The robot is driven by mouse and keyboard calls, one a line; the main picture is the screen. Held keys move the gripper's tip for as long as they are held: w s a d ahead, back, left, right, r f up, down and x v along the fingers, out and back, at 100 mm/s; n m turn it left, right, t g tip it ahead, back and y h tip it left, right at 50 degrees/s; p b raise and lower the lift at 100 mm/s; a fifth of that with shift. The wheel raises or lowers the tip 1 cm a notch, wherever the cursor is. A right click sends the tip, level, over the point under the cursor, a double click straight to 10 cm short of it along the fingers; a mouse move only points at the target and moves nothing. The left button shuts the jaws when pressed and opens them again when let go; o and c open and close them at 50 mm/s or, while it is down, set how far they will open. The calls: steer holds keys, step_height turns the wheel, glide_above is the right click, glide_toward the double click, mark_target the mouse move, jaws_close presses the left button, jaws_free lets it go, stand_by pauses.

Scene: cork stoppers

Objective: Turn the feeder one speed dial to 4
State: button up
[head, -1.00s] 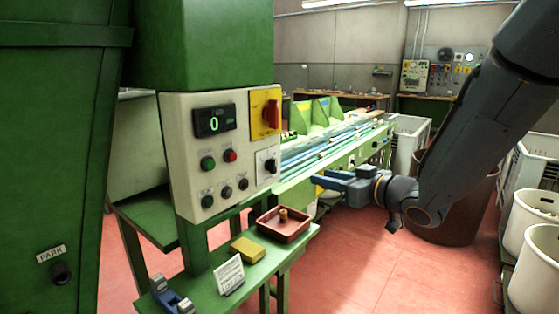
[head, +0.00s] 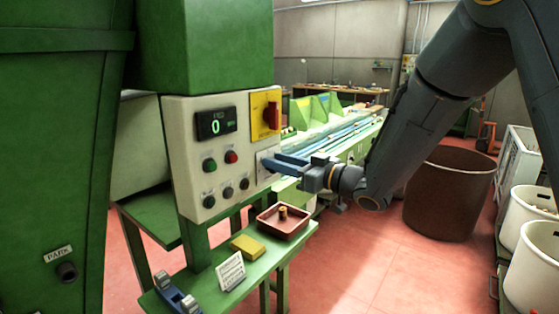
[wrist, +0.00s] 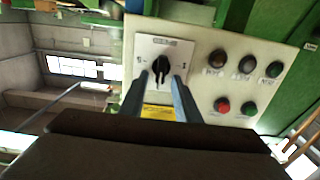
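The speed dial is a black knob (wrist: 161,67) on a white square plate (wrist: 180,46), in the middle of the wrist view. In the head view the plate (head: 262,156) is partly hidden behind my gripper (head: 276,163). My gripper's two blue-grey fingers (wrist: 162,82) are apart, with their tips at either side of the knob's near end. I cannot tell whether they touch it. The display (head: 215,123) above shows a green 0.
The pale control panel (head: 185,150) also carries a red rotary switch on a yellow plate (head: 265,113) and several buttons. Below, a green shelf (head: 262,262) holds a reddish tray (head: 283,235), a yellow block (head: 247,246) and a card (head: 231,271). A brown bin (head: 450,195) stands at right.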

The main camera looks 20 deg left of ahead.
steer(key=shift+c, duration=0.5)
jaws_close()
steer(key=shift+w+m, duration=0.1)
steer(key=shift+m, duration=0.2)
steer(key=m+p, duration=0.2)
steer(key=m, duration=0.1)
steer(key=m+p, duration=0.2)
steer(key=m, duration=0.1)
steer(key=w+m+p, duration=0.1)
steer(key=m+p, duration=0.1)
steer(key=m, duration=0.1)
steer(key=shift+w+d+f, duration=0.1)
steer(key=shift+d+f, duration=0.15)
steer(key=shift+f, duration=0.05)
steer(key=shift+m, duration=0.3)
steer(key=shift+o, duration=0.5)
jaws_free()
